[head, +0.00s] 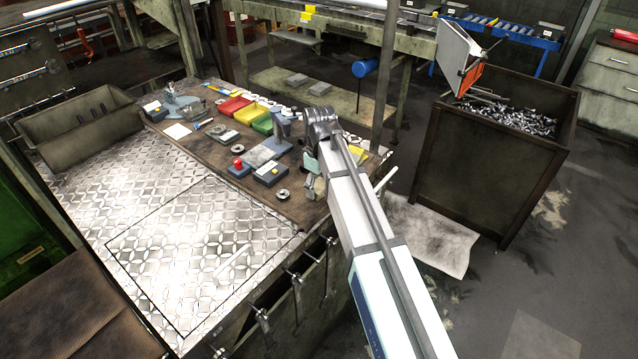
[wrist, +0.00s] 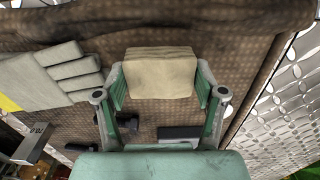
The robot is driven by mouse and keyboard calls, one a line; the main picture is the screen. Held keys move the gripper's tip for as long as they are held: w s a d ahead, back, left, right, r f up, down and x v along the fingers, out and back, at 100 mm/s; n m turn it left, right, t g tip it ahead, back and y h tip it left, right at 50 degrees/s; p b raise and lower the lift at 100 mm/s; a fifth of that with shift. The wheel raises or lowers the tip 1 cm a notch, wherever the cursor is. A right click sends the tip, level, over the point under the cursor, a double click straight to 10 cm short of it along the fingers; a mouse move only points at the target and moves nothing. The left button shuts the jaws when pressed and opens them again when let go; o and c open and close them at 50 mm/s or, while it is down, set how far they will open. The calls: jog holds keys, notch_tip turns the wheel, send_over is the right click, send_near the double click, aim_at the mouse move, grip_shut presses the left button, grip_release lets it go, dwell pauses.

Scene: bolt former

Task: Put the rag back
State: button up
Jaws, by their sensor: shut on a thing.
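The rag (wrist: 158,75) is a beige folded cloth, between the two green fingers of my gripper (wrist: 160,85) in the wrist view. The fingers press on its left and right sides. In the head view my gripper (head: 312,168) is over the right edge of the brown mat (head: 215,160), and a small beige part of the rag (head: 320,187) shows beside it. I cannot tell whether the rag touches the mat or hangs just above it.
A pale glove (wrist: 50,78) lies left of my gripper in the wrist view. Red (head: 233,106), yellow (head: 251,112) and green (head: 264,123) trays and a red button (head: 238,162) are on the mat. Patterned metal plate (head: 180,255) lies clear in front. A bolt bin (head: 480,170) stands right.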

aim_at(319, 185)
jog(key=shift+f, duration=0.1)
jog(key=o, duration=0.8)
notch_tip(319, 185, up, 12)
jog(key=b, duration=0.2)
jog(key=shift+b, duration=0.3)
